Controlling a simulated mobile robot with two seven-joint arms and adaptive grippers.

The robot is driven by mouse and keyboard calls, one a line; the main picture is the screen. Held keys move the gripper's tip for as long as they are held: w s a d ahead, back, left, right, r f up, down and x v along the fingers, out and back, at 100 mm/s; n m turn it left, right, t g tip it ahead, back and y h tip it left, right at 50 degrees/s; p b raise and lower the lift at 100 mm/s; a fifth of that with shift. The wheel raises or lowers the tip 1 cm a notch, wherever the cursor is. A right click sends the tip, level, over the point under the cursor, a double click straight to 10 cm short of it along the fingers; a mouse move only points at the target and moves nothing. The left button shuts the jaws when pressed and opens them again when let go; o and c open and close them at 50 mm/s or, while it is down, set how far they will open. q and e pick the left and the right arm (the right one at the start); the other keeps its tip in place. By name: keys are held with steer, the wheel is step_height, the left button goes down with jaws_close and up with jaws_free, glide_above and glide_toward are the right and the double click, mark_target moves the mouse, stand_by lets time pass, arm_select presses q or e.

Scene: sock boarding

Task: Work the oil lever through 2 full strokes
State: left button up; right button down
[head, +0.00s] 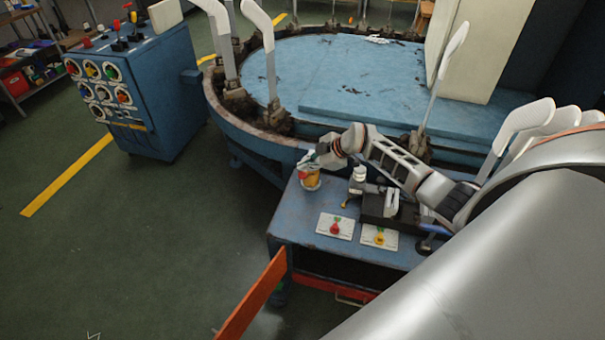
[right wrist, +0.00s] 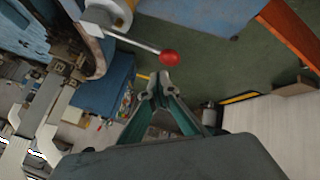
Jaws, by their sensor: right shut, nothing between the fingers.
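The oil lever (right wrist: 140,45) is a thin pale rod with a red ball knob (right wrist: 169,57) in the right wrist view. It runs out from an amber and white oiler (right wrist: 122,12) at the top of that view. In the head view the amber oiler (head: 312,181) stands at the left back corner of the blue bench; I cannot make out the lever there. My right gripper (head: 306,162) is over the oiler. In the wrist view its fingertips (right wrist: 160,80) are together and empty, appearing just below the red knob; contact is unclear. My left gripper is not in view.
The blue bench (head: 300,228) carries white plates with a red knob (head: 335,228) and a yellow knob (head: 380,238). The round machine (head: 240,130) with upright sock boards lies behind. An orange bar (head: 250,297) rises in front. A blue control cabinet (head: 160,100) stands left; floor between is clear.

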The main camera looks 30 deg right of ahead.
mark_target(306, 176)
steer(key=shift+f, duration=0.4)
steer(key=shift+s+a+f+b, duration=0.15)
steer(key=shift+f+b, duration=0.2)
steer(key=shift+f, duration=0.85)
steer(key=shift+s+a+f+b, duration=0.15)
steer(key=shift+f+b, duration=0.15)
steer(key=shift+f, duration=0.85)
stand_by(2.3)
steer(key=shift+w+r, duration=0.1)
steer(key=shift+r, duration=0.05)
stand_by(0.5)
steer(key=shift+w+d+r+p, duration=0.1)
steer(key=shift+d+r+p, duration=0.05)
steer(key=shift+r+p, duration=1.15)
steer(key=shift+w+d+r+p, duration=0.1)
steer(key=shift+d+r+p, duration=0.05)
steer(key=shift+r+p, duration=1.1)
